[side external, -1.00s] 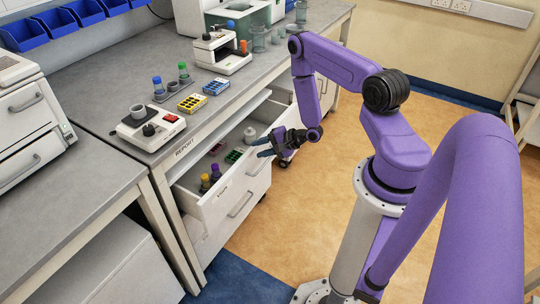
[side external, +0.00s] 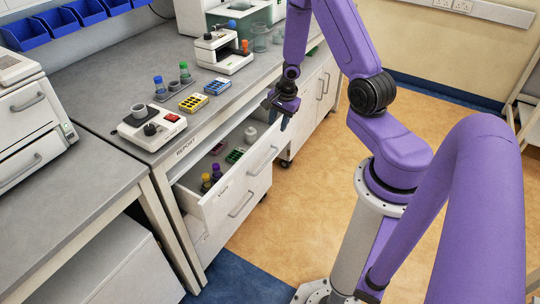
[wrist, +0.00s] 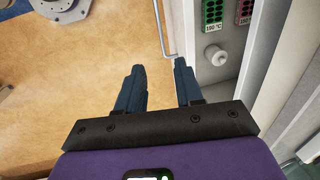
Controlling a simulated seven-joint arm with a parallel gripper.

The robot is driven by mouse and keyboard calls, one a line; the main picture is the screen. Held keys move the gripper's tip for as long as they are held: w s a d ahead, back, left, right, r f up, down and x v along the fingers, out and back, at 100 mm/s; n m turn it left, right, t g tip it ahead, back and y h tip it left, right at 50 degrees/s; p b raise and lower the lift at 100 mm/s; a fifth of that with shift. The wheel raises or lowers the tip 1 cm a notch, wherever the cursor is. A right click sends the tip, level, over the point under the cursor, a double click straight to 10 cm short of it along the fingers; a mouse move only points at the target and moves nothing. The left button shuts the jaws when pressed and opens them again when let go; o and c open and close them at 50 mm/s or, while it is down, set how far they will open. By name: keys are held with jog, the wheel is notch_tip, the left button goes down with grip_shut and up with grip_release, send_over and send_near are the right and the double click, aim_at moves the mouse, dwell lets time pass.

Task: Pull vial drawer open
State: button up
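The vial drawer (side external: 218,212) is the white top drawer under the bench, and it stands pulled out. Inside are bottles with yellow and purple caps (side external: 211,178), green and dark red racks and a white bottle (side external: 250,135). In the wrist view the white bottle (wrist: 215,55) and the green rack (wrist: 212,15) show at the upper right. My gripper (side external: 282,118) is above and beyond the drawer's far end, pointing down. In the wrist view my gripper's blue fingers (wrist: 160,75) are spread apart with nothing between them.
A lower drawer with a handle (side external: 241,205) is below. The bench top (side external: 110,90) carries a red-buttoned device (side external: 152,128), yellow and blue racks, and a white instrument (side external: 222,52). The orange floor (side external: 300,190) in front of the drawer is clear.

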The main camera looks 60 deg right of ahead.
aim_at(269, 159)
jog(key=shift+w+f, duration=0.55)
jog(key=shift+f, duration=2.3)
jog(key=shift+w+f, duration=0.55)
jog(key=shift+f, duration=2.3)
jog(key=shift+w+f, duration=0.55)
jog(key=shift+f, duration=2.3)
grip_shut()
